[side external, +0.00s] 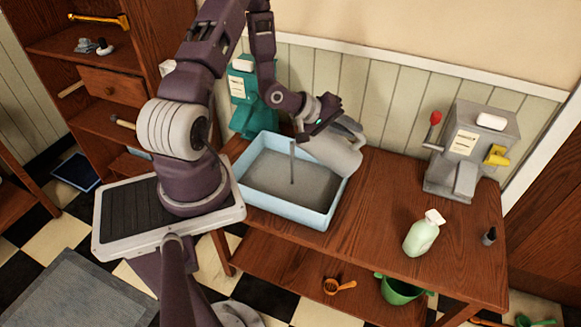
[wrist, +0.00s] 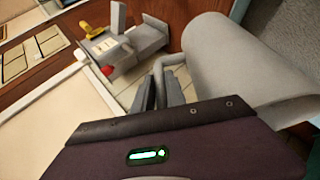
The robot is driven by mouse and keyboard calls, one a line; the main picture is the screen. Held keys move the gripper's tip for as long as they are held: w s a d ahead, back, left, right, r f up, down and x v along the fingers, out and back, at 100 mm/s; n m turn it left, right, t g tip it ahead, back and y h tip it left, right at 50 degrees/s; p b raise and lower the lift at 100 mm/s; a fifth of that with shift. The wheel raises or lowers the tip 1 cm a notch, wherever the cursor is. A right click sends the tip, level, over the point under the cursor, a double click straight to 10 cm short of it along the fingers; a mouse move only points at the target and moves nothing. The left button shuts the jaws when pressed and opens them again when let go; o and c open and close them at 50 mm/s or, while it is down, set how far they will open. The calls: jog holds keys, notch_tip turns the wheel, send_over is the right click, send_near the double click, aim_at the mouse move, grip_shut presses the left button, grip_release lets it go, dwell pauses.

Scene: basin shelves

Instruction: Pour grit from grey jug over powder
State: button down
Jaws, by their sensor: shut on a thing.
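The grey jug (side external: 333,152) is held tilted over the right part of the light blue basin (side external: 318,217), its mouth end toward the left. My gripper (side external: 322,122) is shut on the jug's handle. In the wrist view, the jug (wrist: 250,62) fills the upper right, and my gripper's fingers (wrist: 160,92) are at its handle. A thin grey vertical stream (side external: 292,162) runs from near the jug's mouth down to the basin's contents. Those contents are a flat grey layer (side external: 262,172); I cannot tell powder from grit in it. The jug's inside is hidden.
A teal dispenser (side external: 243,100) stands behind the basin. A grey dispenser (side external: 470,150) with a red knob and yellow spout stands at the table's right. The table's middle is clear.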

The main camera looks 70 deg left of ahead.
jog(key=shift+r, duration=0.15)
jog(key=shift+s+a+f+t+h, duration=0.35)
jog(key=shift+s+t+h, duration=0.1)
jog(key=shift+t, duration=0.45)
dwell(2.7)
jog(key=shift+s+a+r+n+t+h, duration=0.1)
jog(key=shift+s+a+n+t+h, duration=0.25)
jog(key=shift+t, duration=0.25)
dwell(2.2)
